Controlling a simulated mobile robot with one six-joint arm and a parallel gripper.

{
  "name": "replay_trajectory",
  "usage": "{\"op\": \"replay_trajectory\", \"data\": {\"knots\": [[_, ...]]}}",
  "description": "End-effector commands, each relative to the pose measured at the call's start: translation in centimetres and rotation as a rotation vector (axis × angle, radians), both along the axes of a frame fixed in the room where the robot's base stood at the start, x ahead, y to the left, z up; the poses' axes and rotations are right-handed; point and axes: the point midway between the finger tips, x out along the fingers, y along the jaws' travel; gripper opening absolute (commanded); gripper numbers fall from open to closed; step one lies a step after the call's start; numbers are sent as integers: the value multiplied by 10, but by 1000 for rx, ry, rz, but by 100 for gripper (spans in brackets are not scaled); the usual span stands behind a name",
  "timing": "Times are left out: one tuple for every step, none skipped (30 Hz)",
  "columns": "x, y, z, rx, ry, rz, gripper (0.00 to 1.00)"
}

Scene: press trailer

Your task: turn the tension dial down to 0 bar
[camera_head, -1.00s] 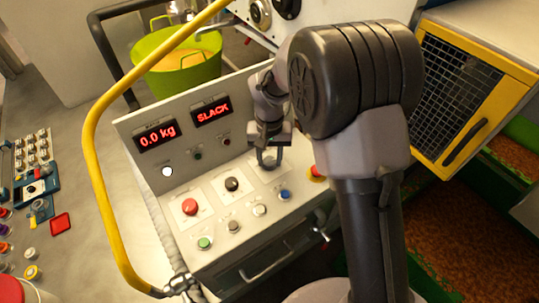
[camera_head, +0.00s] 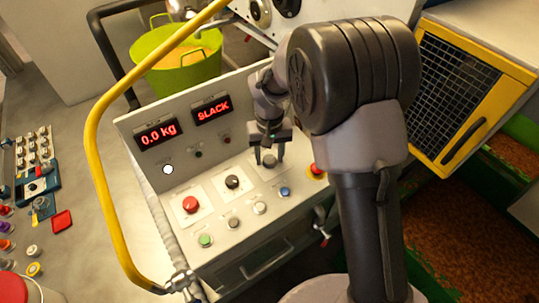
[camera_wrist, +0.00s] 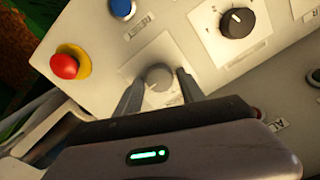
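A grey round knob (camera_wrist: 158,76) sits on a white plate on the sloping control panel (camera_head: 215,215); it also shows in the head view (camera_head: 269,160). A black dial with a white pointer mark (camera_wrist: 237,22) is on the neighbouring plate, also seen in the head view (camera_head: 232,182). The labels are too small to tell which is the tension dial. My gripper (camera_head: 269,158) is over the grey knob. In the wrist view its two fingers (camera_wrist: 159,80) stand either side of the knob with gaps visible, so it looks open. The displays read 0.0 kg (camera_head: 158,134) and SLACK (camera_head: 212,110).
A red mushroom button on yellow (camera_wrist: 66,64) and a blue button (camera_wrist: 122,9) are close to the fingers. A yellow rail (camera_head: 100,180) curves along the panel's left side.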

Motion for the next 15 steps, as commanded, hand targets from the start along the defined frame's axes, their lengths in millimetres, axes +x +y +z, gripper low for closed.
{"op": "replay_trajectory", "data": {"knots": [[0,0,0,0,1,0,59],[0,0,0,0,1,0,59],[0,0,0,0,1,0,59],[0,0,0,0,1,0,59],[0,0,0,0,1,0,59],[0,0,-1,0,2,-1,59],[-1,0,-1,0,2,-1,59],[-1,0,-1,0,2,-1,59],[-1,0,-1,0,2,-1,59],[-1,0,0,0,2,-1,59],[0,0,1,0,2,-1,59],[0,0,4,0,1,-1,59],[0,0,7,0,1,-1,59],[0,0,12,0,1,-1,59],[0,0,20,0,0,-1,59]]}}
